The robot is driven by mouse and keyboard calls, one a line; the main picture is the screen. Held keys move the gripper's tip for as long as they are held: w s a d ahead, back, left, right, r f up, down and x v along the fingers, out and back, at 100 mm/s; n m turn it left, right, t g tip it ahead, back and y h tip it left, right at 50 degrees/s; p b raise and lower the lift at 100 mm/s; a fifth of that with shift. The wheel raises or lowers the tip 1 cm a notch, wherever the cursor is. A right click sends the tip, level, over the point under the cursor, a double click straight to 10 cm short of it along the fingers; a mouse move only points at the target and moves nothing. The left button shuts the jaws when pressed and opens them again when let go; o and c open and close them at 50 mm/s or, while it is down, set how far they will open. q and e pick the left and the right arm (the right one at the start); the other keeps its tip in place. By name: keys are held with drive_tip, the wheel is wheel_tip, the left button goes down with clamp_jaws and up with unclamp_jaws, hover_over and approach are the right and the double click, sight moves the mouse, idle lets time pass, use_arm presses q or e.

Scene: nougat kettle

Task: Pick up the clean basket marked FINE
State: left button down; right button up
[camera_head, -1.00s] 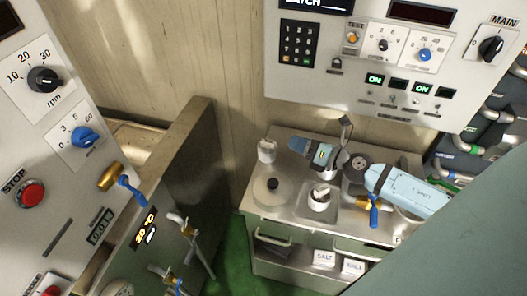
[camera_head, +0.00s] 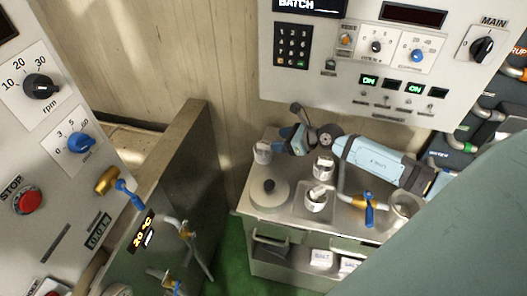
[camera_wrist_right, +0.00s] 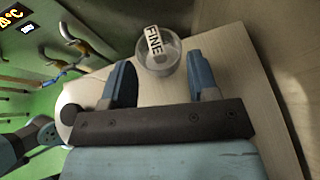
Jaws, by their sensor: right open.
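The basket marked FINE (camera_wrist_right: 157,52) is a small, clear or metallic round cup with a white label, upright near the edge of the counter top. In the head view, a small cup with a white tag (camera_head: 262,153) at the counter's back left corner appears to be the same basket. My right gripper (camera_head: 290,138) is open and empty, just right of that cup. In the right wrist view, the fingers of my right gripper (camera_wrist_right: 161,78) are spread, with the basket just beyond and between their tips, apparently not touched. My left gripper is out of view.
The metal counter (camera_head: 245,208) also carries a round lidded pot (camera_head: 270,190), a tagged cup (camera_head: 323,168), another cup (camera_head: 315,200) in a tray and a blue-handled tap (camera_head: 369,212). A control panel (camera_head: 345,85) overhangs the back. A tall vat wall (camera_head: 190,150) stands left.

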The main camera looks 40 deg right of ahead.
sight(266, 143)
drive_tip(key=shift+s+a+p+x, duration=0.1)
drive_tip(key=shift+p+x, duration=0.15)
drive_tip(key=shift+x, duration=1.1)
drive_tip(key=shift+s+a+p+x, duration=0.1)
drive_tip(key=shift+s+p+x, duration=0.1)
drive_tip(key=shift+x, duration=1.2)
drive_tip(key=shift+f, duration=0.1)
clamp_jaws()
